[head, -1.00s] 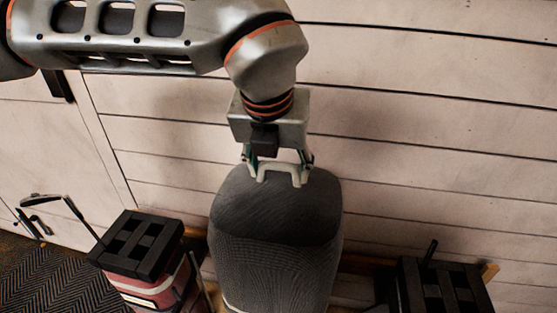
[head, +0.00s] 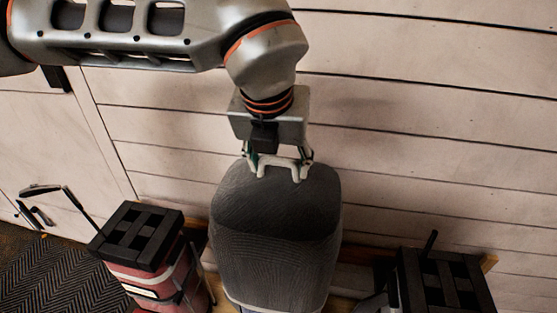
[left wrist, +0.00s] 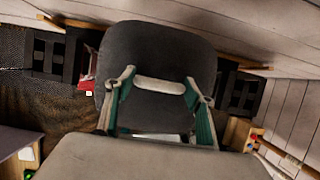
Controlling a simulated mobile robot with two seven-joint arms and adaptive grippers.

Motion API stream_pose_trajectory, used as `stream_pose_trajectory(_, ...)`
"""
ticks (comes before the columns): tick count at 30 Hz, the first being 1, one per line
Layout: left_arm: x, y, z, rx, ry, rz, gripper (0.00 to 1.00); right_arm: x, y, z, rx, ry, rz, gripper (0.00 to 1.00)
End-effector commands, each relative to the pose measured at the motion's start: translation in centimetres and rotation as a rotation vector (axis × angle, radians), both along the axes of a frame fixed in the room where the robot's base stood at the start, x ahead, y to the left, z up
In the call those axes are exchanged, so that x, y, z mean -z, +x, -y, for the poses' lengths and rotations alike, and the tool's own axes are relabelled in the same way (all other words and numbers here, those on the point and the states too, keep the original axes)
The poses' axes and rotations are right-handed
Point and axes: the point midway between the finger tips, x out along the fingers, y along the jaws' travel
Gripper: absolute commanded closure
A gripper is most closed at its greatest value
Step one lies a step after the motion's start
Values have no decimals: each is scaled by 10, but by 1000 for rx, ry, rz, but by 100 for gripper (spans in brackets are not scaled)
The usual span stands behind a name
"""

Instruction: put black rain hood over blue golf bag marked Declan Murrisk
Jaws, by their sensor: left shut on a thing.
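My right gripper is not in view.
A red bag with a black slatted top (head: 138,237) stands left of the hood. Another black slatted top (head: 442,282) is at the lower right. A pale plank wall (head: 430,150) rises close behind. A dark patterned mat (head: 55,280) lies at the lower left.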

Motion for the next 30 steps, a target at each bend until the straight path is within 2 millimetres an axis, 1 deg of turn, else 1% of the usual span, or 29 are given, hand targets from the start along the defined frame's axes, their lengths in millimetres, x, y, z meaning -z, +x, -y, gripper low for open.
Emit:
stream_pose_trajectory(7, 4, 0, 0, 0, 0, 1, 89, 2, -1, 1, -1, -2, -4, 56)
stream_pose_trajectory(8, 4, 0, 0, 0, 0, 2, 41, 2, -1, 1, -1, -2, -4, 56)
stream_pose_trajectory(9, 4, 0, 0, 0, 0, 2, 31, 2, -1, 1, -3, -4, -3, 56)
stream_pose_trajectory(10, 4, 0, 0, 0, 0, 2, 27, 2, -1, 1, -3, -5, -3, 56)
stream_pose_trajectory(17, 4, 0, 0, 0, 0, 1, 27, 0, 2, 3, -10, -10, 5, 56)
stream_pose_trajectory(19, 5, 0, 0, 0, 1, -1, 38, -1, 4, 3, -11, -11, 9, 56)
stream_pose_trajectory(26, 5, 0, 0, 0, 0, 0, 38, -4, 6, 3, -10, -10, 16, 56)
stream_pose_trajectory(30, 3, 0, 0, 0, 0, 1, 38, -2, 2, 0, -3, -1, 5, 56)
